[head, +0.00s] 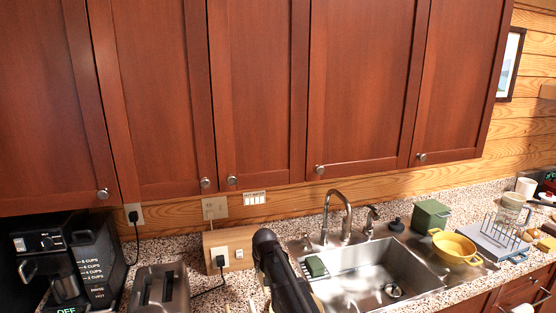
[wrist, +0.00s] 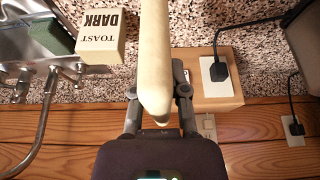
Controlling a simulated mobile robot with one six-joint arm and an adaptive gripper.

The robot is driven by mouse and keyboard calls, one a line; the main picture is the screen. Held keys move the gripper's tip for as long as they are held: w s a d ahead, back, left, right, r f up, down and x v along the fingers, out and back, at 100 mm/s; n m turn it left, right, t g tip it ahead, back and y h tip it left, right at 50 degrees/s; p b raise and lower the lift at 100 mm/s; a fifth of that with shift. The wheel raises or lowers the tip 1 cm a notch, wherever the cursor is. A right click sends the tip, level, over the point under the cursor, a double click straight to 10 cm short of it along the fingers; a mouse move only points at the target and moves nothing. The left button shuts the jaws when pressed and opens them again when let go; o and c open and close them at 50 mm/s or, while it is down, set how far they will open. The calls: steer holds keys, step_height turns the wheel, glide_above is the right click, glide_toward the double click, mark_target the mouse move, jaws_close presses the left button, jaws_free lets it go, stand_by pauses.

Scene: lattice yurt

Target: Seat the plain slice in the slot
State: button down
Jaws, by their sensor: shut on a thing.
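A plain pale cream slice (wrist: 154,60) shows edge-on in the wrist view and runs up out of the frame. My gripper (wrist: 158,108) is shut on it, with one finger on each side. A metal toaster (head: 160,289) with dark slots on top stands at the bottom left in the head view, cut off by the frame's edge. The slice is apart from the toaster's slots as far as I can tell. My dark arm (head: 279,270) rises in front of the counter in the head view and hides the area behind it.
A cream block reading TOAST DARK (wrist: 100,37) stands on the speckled counter beside the slice. A wooden outlet box (head: 229,248) with a plugged cord stands at the wall. The sink (head: 385,287), coffee maker (head: 62,262), yellow colander (head: 455,247) and wire rack (head: 500,236) flank the area.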

mark_target(261, 280)
steer(key=shift+f+b, duration=2.4)
steer(key=shift+f, duration=0.55)
steer(key=shift+d, duration=0.15)
